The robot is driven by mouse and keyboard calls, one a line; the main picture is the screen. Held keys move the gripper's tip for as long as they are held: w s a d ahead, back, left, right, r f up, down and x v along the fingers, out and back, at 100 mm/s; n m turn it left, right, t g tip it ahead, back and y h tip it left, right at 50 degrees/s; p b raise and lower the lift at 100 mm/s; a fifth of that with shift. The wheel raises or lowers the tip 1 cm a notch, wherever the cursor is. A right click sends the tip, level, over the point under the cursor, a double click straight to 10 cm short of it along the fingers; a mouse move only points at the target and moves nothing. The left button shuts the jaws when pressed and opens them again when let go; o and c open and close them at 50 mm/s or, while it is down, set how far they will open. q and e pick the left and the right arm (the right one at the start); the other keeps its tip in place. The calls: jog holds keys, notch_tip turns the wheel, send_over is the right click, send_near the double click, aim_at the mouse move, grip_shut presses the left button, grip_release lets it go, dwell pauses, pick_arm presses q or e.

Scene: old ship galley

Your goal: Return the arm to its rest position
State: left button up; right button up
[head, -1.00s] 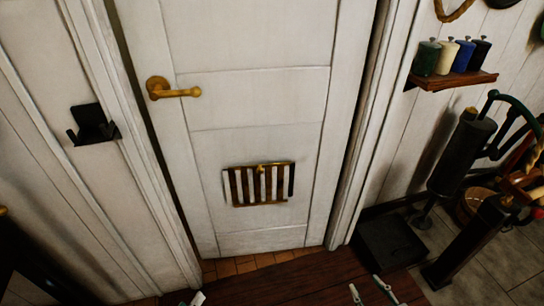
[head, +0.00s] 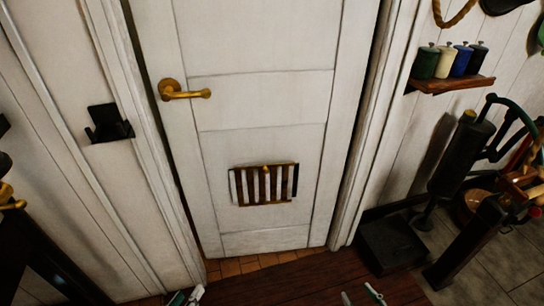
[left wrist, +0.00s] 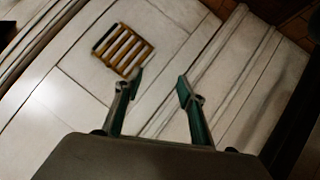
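My left gripper (head: 186,297) shows at the bottom edge of the head view, only its fingertips in the picture. In the left wrist view its two green-padded fingers (left wrist: 160,92) are apart with nothing between them. My right gripper (head: 360,296) is at the bottom edge, right of the left one. Its two fingertips are apart and I see nothing between them; the rest is cut off. Both grippers appear below the white door (head: 262,103), and neither is seen touching anything.
The door has a brass handle (head: 184,90) and a slatted vent (head: 263,184). A black wall bracket (head: 109,122) is at left. A shelf (head: 449,85) with several canisters is at right, above a dark pump-like device (head: 461,150). A dark box (head: 392,245) stands on the floor.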

pick_arm(q)
jog(key=shift+d+r+p, duration=0.7)
jog(key=shift+d+r, duration=0.15)
jog(key=shift+r, duration=1.2)
jog(key=s+d+f+m+g, duration=0.1)
jog(key=s+f+m, duration=0.4)
jog(key=f+m, duration=0.3)
jog(key=shift+s+d+f+m+h, duration=0.15)
jog(key=shift+s+d+m+h, duration=0.15)
jog(key=shift+m, duration=0.1)
pick_arm(e)
jog(key=s+a+f+g, duration=0.1)
jog(key=s+a+f, duration=0.1)
jog(key=s, duration=0.4)
jog(key=shift+a, duration=0.25)
pick_arm(q)
jog(key=shift+c, duration=0.5)
pick_arm(e)
jog(key=shift+s, duration=0.1)
